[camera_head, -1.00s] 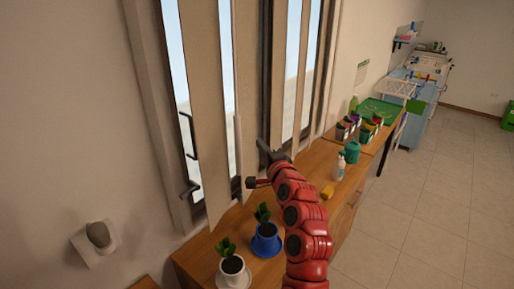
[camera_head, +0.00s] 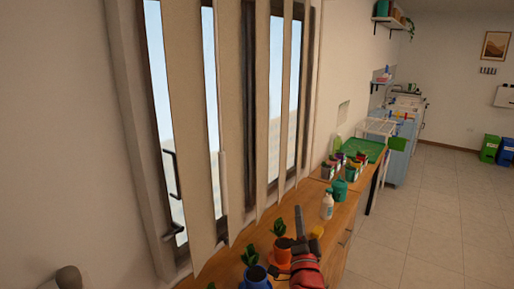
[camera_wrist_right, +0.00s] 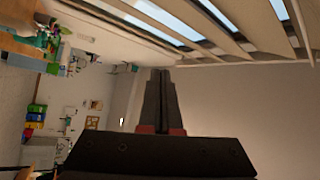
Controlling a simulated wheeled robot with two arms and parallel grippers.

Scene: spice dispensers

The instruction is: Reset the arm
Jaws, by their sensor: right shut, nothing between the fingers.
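My right arm (camera_head: 306,272) is red and comes up from the bottom of the head view, low over the wooden counter (camera_head: 338,212). Its dark right gripper (camera_head: 299,222) points away along the counter, close to an orange pot in the picture. In the right wrist view the two dark fingers (camera_wrist_right: 160,100) lie together, shut with nothing between them. My left gripper is not in view.
A blue pot (camera_head: 256,279) and an orange pot (camera_head: 283,253) with plants stand beside the arm. A spray bottle (camera_head: 327,204), a yellow sponge (camera_head: 317,231), a teal can (camera_head: 339,189) and several small containers stand farther back. Blinds (camera_head: 230,130) hang left.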

